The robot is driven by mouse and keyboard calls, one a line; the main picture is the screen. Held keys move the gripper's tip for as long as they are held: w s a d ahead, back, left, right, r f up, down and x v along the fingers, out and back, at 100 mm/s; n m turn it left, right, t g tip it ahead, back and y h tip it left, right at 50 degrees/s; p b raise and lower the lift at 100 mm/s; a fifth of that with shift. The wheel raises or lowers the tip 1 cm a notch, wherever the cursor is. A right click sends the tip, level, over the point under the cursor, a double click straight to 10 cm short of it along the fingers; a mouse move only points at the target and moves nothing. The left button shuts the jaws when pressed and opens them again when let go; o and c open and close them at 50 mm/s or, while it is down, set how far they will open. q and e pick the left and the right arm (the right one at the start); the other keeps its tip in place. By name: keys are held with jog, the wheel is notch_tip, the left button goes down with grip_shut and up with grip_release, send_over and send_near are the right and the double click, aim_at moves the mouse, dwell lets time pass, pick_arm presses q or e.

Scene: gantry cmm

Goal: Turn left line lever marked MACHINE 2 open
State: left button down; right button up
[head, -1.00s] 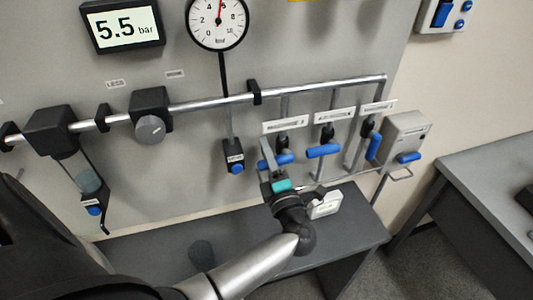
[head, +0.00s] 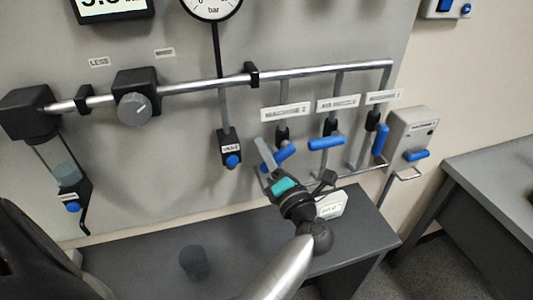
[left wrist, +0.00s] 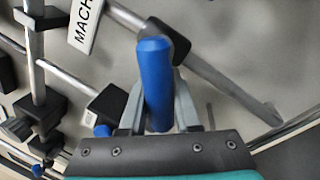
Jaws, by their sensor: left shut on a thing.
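The MACHINE 2 lever (head: 287,154) has a blue handle and sits below the white MACHINE 2 label (head: 286,112) on a down pipe. In the head view its handle slants, with the right end higher. My left gripper (head: 268,154), dark with a teal band, has its grey fingers at this lever. In the left wrist view the blue handle (left wrist: 156,80) lies between the two fingers (left wrist: 158,110), which are shut on it. Part of the handle is hidden by a finger in the head view. My right gripper is not in view.
The AIR NOZZLE lever (head: 326,143) and another blue lever (head: 381,140) hang close on the right. A vent valve (head: 229,148) is close on the left. A grey box with a blue handle (head: 416,155) is at the far right. A grey bench (head: 365,225) stands below.

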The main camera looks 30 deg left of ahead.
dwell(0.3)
pick_arm(q)
jog(key=c, duration=0.6)
grip_release()
